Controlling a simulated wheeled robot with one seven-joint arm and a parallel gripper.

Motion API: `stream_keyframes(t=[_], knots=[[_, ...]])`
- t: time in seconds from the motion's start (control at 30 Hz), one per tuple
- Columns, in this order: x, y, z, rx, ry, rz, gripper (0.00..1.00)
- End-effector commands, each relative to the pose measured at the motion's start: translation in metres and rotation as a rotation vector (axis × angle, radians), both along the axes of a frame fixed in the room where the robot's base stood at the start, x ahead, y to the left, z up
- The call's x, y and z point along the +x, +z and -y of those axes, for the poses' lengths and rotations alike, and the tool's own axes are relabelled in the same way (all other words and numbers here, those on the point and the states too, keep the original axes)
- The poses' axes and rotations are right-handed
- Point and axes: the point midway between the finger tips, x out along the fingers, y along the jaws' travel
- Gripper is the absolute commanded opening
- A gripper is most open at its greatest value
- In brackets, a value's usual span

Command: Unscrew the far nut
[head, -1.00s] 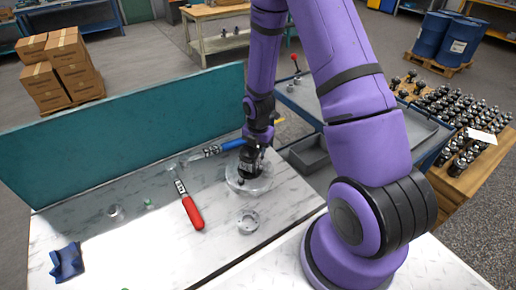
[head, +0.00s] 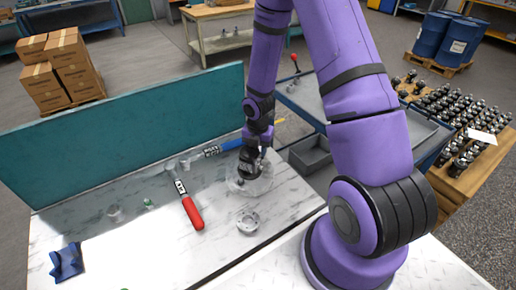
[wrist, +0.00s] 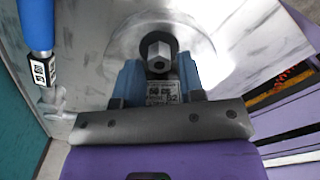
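A hex nut (wrist: 158,50) with a dark hole in its end stands on a dark round seat in the middle of a shiny round metal part (wrist: 195,35). In the head view the round part (head: 262,187) sits on the marble-topped bench, and my gripper hides its middle and the nut. My gripper (wrist: 159,68) is at the nut, its two blue fingers on either side of the nut's lower part. The fingers stand apart and look open; contact with the nut cannot be told. In the head view my gripper (head: 248,172) is over the round part.
A red-handled tool (head: 192,211) and a blue-handled tool (head: 228,146) lie on the bench left of my gripper. A small metal ring (head: 248,222) lies in front. A teal panel (head: 120,135) closes the bench's back. A grey bin (head: 310,155) stands right.

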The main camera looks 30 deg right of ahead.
Motion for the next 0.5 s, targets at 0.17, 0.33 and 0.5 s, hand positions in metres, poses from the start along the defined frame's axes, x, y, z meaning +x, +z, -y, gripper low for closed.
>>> stream_keyframes(t=[0.17,0.33,0.5], knots=[[0.0004,0.0002,0.0006,-0.001,-0.260,0.002,0.36],[0.0004,0.0002,0.0008,-0.001,-0.501,0.002,0.36],[0.0008,0.0003,0.0001,0.000,-0.614,0.003,0.36]])
